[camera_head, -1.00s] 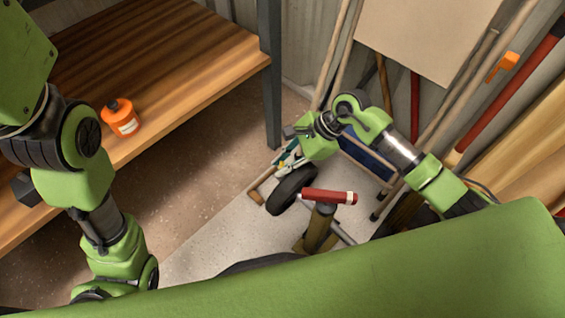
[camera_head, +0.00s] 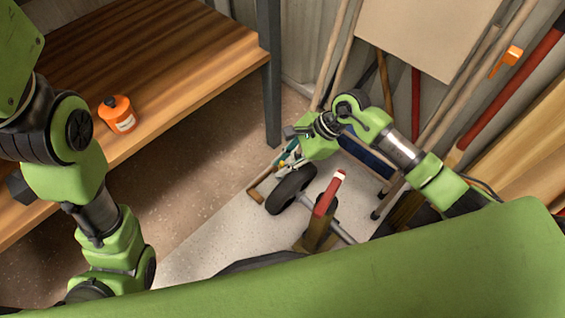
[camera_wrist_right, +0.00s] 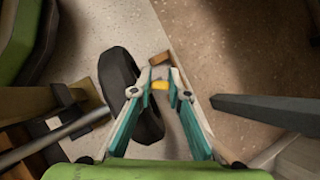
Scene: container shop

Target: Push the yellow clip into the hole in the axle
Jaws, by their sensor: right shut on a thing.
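My right gripper (camera_head: 289,157) is low beside the black wheel (camera_head: 291,189). In the right wrist view, the gripper (camera_wrist_right: 160,80) is shut on the small yellow clip (camera_wrist_right: 160,86), held between its fingertips. The wheel (camera_wrist_right: 127,92) stands just left of the fingers. The grey metal axle (camera_head: 344,232) runs from the wheel side toward the lower right; its rod also shows in the wrist view (camera_wrist_right: 55,138). The axle's hole is not visible, and I cannot tell whether the clip touches the axle. My left arm shows at the left, but its gripper is out of view.
A wooden bench (camera_head: 180,60) with an orange bottle (camera_head: 117,115) stands at the upper left, with a dark leg (camera_head: 270,95). A red bar with a white end (camera_head: 328,194) rises near the wheel. Long-handled tools (camera_head: 505,85) lean on the right wall.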

